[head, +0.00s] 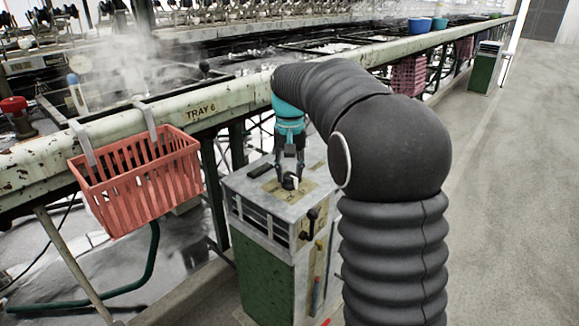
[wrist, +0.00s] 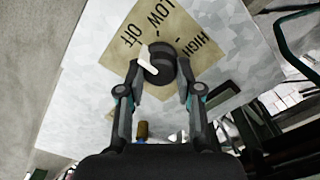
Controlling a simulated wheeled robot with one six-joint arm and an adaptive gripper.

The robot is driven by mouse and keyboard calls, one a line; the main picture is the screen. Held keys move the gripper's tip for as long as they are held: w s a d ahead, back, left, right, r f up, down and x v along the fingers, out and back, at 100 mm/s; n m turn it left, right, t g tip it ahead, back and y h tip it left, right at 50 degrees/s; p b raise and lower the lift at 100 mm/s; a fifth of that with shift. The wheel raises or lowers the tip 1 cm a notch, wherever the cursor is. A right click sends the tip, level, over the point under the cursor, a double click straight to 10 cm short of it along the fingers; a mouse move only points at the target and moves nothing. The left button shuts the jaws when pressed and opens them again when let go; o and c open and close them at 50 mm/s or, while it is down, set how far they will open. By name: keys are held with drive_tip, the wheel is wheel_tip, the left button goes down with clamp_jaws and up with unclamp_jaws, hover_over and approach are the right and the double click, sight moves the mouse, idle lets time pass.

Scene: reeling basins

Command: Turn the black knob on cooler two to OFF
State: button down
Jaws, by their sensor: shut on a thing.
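The black knob (wrist: 165,62) sits on a tan label plate (wrist: 185,22) on top of the grey and green cooler (head: 262,262). The plate reads OFF, LOW and HIGH. The knob's white pointer (wrist: 147,60) is on the side toward OFF; I cannot tell whether it lines up exactly. My gripper (head: 289,178) reaches down from above and is shut on the knob, with one finger on each side in the wrist view (wrist: 159,70). In the head view the fingers partly hide the knob. No number is readable on the cooler.
A red basket (head: 135,185) hangs on the rail marked TRAY 6 (head: 225,100), left of the cooler. A lever (head: 309,222) sticks out of the cooler's side. Another green cooler (head: 485,68) stands farther back at right. The floor (head: 510,190) at right is clear.

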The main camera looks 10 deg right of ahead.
sight(289, 174)
drive_tip(key=shift+n, duration=0.3)
drive_tip(key=c, duration=0.8)
unclamp_jaws()
drive_tip(key=shift+o, duration=0.2)
wheel_tip(289, 174, up, 12)
